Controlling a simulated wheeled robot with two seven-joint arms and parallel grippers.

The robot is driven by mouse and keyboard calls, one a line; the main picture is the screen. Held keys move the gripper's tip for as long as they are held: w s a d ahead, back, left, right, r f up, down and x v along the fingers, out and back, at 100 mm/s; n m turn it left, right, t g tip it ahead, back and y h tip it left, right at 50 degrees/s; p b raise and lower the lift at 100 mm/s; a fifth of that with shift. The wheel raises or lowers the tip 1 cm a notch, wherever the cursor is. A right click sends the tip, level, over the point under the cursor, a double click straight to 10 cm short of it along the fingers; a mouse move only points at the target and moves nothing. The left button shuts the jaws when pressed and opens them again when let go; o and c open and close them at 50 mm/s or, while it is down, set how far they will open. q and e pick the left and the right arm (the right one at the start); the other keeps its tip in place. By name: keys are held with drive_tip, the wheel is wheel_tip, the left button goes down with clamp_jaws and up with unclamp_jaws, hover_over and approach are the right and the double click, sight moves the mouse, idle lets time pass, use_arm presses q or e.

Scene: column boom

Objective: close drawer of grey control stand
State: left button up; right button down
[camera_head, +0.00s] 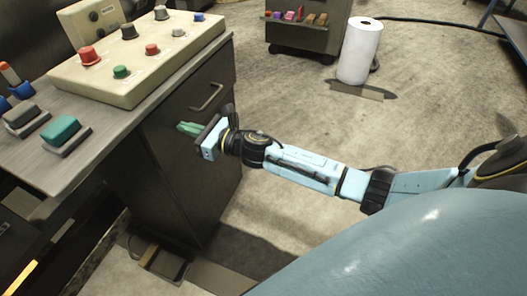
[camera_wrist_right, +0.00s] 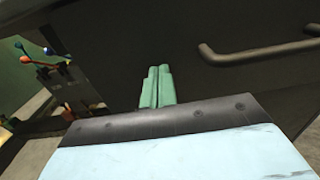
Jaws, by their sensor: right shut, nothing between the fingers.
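The grey control stand (camera_head: 187,186) is at the left in the head view, with a dark front. Its drawer (camera_head: 180,105) is in the upper part of that front, below the worktop, and carries a bar handle (camera_head: 207,97). The handle also shows at the upper right in the right wrist view (camera_wrist_right: 260,52). I see no clear gap at the drawer. My right gripper (camera_head: 188,128) has green fingers, shut and empty, just below and left of the handle and close to the dark front. The fingers show in the wrist view (camera_wrist_right: 157,88); contact cannot be told. My left gripper is not in view.
A beige button box (camera_head: 140,85) with several coloured knobs sits on the worktop. A grey switch (camera_head: 24,119) and a teal switch (camera_head: 62,132) are nearer. A white paper roll (camera_head: 360,50) and a dark cabinet (camera_head: 307,38) stand farther back. Carpet right of the stand is clear.

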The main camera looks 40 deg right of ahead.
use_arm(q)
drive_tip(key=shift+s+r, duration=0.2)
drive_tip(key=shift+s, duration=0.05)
use_arm(e)
drive_tip(key=shift+w+a+r, duration=0.1)
drive_tip(key=shift+w+r, duration=0.05)
drive_tip(key=shift+a+r, duration=0.1)
